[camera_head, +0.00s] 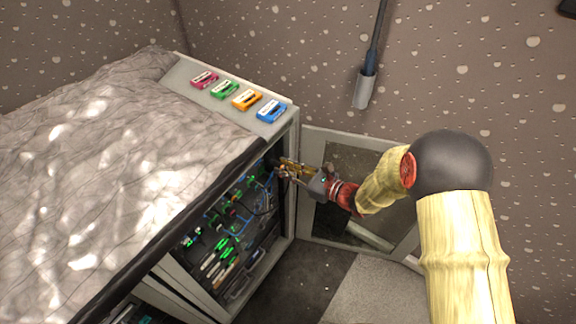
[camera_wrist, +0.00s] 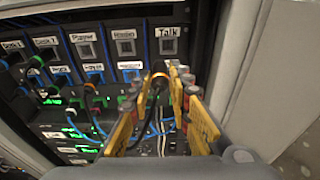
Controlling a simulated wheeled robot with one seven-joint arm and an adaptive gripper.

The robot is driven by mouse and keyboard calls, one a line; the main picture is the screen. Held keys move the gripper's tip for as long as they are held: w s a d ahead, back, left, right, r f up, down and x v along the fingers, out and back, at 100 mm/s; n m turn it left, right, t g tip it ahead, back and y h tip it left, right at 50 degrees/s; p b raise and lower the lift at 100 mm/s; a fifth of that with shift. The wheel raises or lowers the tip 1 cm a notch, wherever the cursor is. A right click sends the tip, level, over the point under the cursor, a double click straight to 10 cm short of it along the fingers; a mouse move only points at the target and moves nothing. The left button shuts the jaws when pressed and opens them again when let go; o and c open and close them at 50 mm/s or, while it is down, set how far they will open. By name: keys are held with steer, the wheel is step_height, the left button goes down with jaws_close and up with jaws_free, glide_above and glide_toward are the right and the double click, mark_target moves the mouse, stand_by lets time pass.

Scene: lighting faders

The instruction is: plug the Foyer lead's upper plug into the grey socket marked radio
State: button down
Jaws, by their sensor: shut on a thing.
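My gripper (camera_wrist: 160,88) is shut on a dark plug with an orange ring (camera_wrist: 158,79), held between the yellow fingers just in front of the rack panel. A dark lead hangs down from it; I cannot read which lead it is. In the head view my gripper (camera_head: 284,171) reaches into the open cabinet. A top-row socket (camera_wrist: 124,48), whose blurred label may read Radio, lies up and left of the plug. The socket labelled Talk (camera_wrist: 168,46) lies just above the plug. Both look empty. I cannot tell whether the plug touches the panel.
Plugs with leads sit in the sockets at left (camera_wrist: 45,95), and blue leads (camera_wrist: 165,110) hang across the panel. The cabinet's open door (camera_head: 345,165) stands right of my gripper. Four coloured labelled blocks (camera_head: 247,100) lie on top. A grey sheet (camera_head: 90,140) covers the desk.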

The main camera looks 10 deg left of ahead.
steer(key=s+a, duration=0.2)
steer(key=s, duration=0.4)
steer(key=shift+s+a, duration=0.15)
steer(key=shift+a, duration=0.15)
stand_by(0.5)
steer(key=shift+w+a, duration=0.3)
steer(key=shift+a, duration=0.3)
steer(key=shift+r+b+x, duration=0.2)
steer(key=shift+r+x, duration=0.05)
steer(key=shift+x, duration=1.05)
steer(key=shift+r+b+x, duration=0.2)
steer(key=shift+x, duration=1.05)
steer(key=shift+b+x, duration=0.4)
steer(key=shift+x, duration=0.65)
stand_by(0.6)
steer(key=shift+a+r, duration=0.1)
steer(key=shift+r, duration=0.2)
